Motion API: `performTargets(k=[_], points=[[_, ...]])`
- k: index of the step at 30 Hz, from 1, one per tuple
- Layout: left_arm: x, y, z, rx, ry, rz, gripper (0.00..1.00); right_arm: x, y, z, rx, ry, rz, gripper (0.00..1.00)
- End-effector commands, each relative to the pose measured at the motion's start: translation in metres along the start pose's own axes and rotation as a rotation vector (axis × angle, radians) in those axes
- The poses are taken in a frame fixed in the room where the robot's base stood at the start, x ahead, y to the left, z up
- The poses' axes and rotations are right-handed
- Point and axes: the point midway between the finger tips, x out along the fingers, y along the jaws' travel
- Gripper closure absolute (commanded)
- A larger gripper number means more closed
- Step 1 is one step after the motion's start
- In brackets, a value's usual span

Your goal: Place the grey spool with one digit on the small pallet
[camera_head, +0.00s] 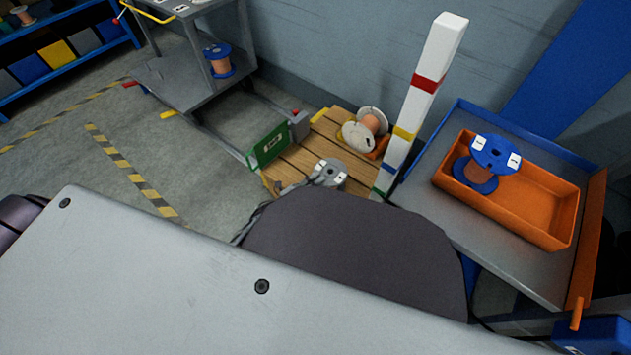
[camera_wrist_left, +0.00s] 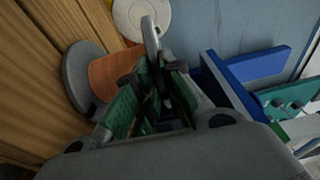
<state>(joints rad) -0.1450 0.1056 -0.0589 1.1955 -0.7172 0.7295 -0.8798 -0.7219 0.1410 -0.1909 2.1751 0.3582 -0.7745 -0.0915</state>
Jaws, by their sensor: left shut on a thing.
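The grey spool (camera_head: 332,170) with a copper-coloured winding shows just past my dark arm link in the head view, over the near part of the small wooden pallet (camera_head: 300,160). In the left wrist view the spool (camera_wrist_left: 80,78) lies on its side relative to the picture, with planks behind it. My left gripper (camera_wrist_left: 152,92) is shut on the rim of one of its flanges, between the green finger pads. I cannot tell whether the spool touches the planks. Pale labels show on its flange, but the digits are too small to read. My right gripper is not in view.
A white spool (camera_head: 362,132) lies on the pallet's far right. A striped post (camera_head: 425,90) stands beside it. A blue spool (camera_head: 495,150) sits in an orange bin (camera_head: 545,205) on the right. A grey cart (camera_head: 185,70) with another blue spool (camera_head: 219,62) stands behind left.

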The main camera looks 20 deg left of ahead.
Motion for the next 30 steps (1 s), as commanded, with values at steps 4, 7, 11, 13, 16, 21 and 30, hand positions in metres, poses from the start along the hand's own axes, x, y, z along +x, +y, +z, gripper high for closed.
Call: performTargets(k=[4, 7, 11, 13, 16, 21, 30], points=[[0.001, -0.001, 0.000, 0.000, 0.000, -0.004, 1.00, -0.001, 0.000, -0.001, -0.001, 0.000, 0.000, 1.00], [0.000, 0.002, 0.000, 0.000, 0.000, 0.000, 0.89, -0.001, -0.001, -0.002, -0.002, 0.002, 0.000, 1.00], [0.000, 0.002, 0.000, 0.000, 0.000, 0.000, 0.72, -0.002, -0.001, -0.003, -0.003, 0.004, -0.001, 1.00], [0.000, 0.002, 0.000, 0.000, 0.000, 0.000, 0.69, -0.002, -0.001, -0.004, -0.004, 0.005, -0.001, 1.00], [0.000, 0.002, 0.000, 0.000, 0.000, 0.000, 0.69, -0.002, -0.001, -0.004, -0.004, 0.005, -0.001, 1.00], [0.000, 0.002, 0.000, 0.000, 0.000, 0.000, 0.69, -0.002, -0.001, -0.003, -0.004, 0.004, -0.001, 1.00], [-0.009, 0.000, 0.000, -0.001, 0.000, 0.002, 0.69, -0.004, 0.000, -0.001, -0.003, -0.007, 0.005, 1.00]])
